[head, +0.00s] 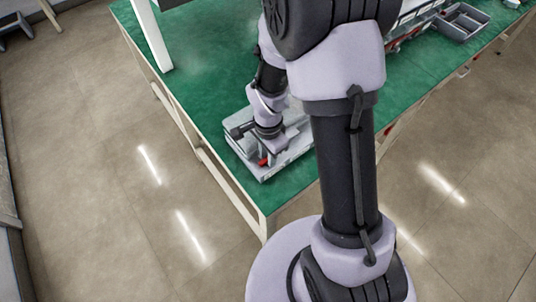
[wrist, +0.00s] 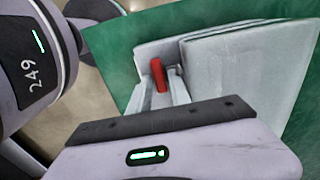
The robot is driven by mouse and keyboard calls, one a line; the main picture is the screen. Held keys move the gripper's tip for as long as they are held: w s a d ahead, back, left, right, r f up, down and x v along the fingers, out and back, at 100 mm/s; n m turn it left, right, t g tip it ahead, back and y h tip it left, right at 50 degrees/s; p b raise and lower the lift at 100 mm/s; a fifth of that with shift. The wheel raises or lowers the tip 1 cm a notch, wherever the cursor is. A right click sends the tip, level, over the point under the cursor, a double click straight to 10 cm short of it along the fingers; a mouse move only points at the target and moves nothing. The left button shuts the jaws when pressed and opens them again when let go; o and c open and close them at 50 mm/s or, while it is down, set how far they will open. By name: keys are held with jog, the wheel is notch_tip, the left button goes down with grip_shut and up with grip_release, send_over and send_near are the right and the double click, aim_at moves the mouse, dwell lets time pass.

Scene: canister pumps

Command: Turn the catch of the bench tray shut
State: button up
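The bench tray (wrist: 245,60) is a pale grey, flat-topped box at the near corner of the green bench. It also shows in the head view (head: 294,153), partly behind my arm. Its catch is a small red lever (wrist: 158,75) at the tray's end, seen as a red spot in the head view (head: 263,161). My gripper (wrist: 160,85) is right at the catch, with its fingers apart and the red lever between their tips. I cannot tell whether the fingers press on the lever. Whether the catch is latched is not clear.
The green bench top (head: 205,75) is clear to the left of the tray. A grey divided bin (head: 462,22) stands at the far right of the bench. A white post (head: 152,35) rises at the left edge. The tiled floor around the bench is open.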

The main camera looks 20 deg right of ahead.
grip_shut()
jog(key=shift+n, duration=0.3)
jog(key=n, duration=0.3)
jog(key=shift+w+n, duration=0.1)
jog(key=shift+n, duration=0.2)
jog(key=n, duration=0.3)
jog(key=shift+a+r+n, duration=0.1)
jog(key=shift+n, duration=0.2)
jog(key=n+p, duration=0.1)
jog(key=n, duration=0.4)
jog(key=shift+w+a, duration=0.1)
jog(key=shift+a, duration=0.05)
jog(key=shift+a+n+p, duration=0.1)
jog(key=shift+n+p, duration=0.3)
jog(key=shift+n, duration=2.1)
